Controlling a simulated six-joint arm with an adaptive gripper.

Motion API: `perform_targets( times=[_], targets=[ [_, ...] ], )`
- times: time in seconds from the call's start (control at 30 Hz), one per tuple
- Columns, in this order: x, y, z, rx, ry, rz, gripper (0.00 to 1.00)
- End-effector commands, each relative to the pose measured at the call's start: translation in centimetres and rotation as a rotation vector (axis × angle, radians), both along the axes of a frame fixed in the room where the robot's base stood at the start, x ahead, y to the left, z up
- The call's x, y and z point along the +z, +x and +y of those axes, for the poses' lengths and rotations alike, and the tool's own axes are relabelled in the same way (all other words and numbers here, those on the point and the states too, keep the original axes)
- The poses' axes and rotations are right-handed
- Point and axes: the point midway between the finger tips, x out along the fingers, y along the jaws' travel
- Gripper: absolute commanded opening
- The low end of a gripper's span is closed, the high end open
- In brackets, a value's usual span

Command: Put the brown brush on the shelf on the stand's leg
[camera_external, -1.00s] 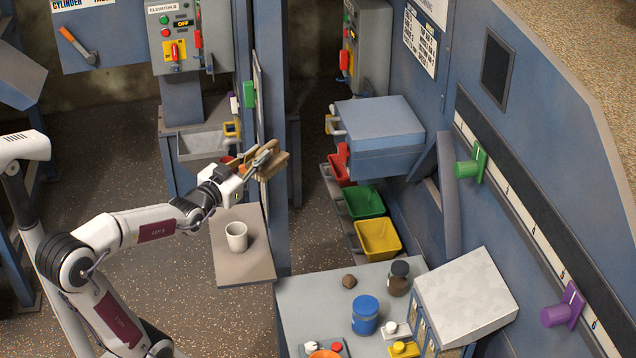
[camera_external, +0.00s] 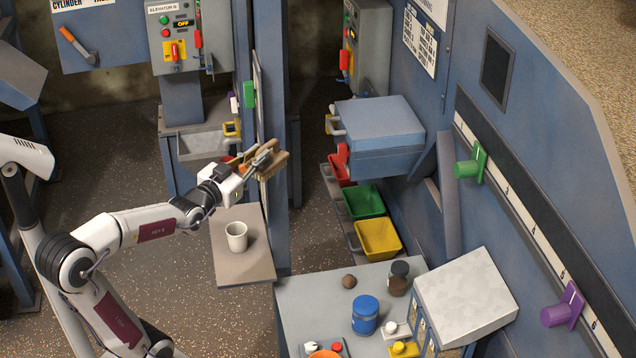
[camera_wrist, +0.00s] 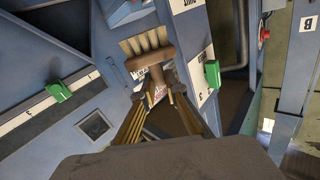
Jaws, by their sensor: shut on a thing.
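My gripper (camera_external: 262,159) is shut on the brown brush (camera_external: 278,164) and holds it in the air, beside the blue upright post. In the wrist view the brush (camera_wrist: 148,60) sits between the fingers of my gripper (camera_wrist: 163,92), with pale bristles at the upper left. A flat grey-brown shelf (camera_external: 235,272) is at the blue post, below my gripper in the picture. A white cup (camera_external: 236,236) stands on this shelf, and the part in front of the cup is bare. My gripper partly hides the brush in the external view.
The blue post (camera_external: 277,225) rises close beside my gripper. A grey table (camera_external: 305,300) at the lower middle holds a blue jar (camera_external: 365,314) and other small things. Green (camera_external: 364,202) and yellow (camera_external: 378,238) bins are to the right of the post.

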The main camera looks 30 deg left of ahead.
Motion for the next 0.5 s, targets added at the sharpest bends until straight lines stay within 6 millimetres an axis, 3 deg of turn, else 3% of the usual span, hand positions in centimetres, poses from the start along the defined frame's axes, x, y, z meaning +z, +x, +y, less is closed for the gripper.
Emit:
perform_targets(
  times=[0.5],
  targets=[
    [5.6,0.3,0.1,-0.004,0.001,-0.003,0.0]
  ],
)
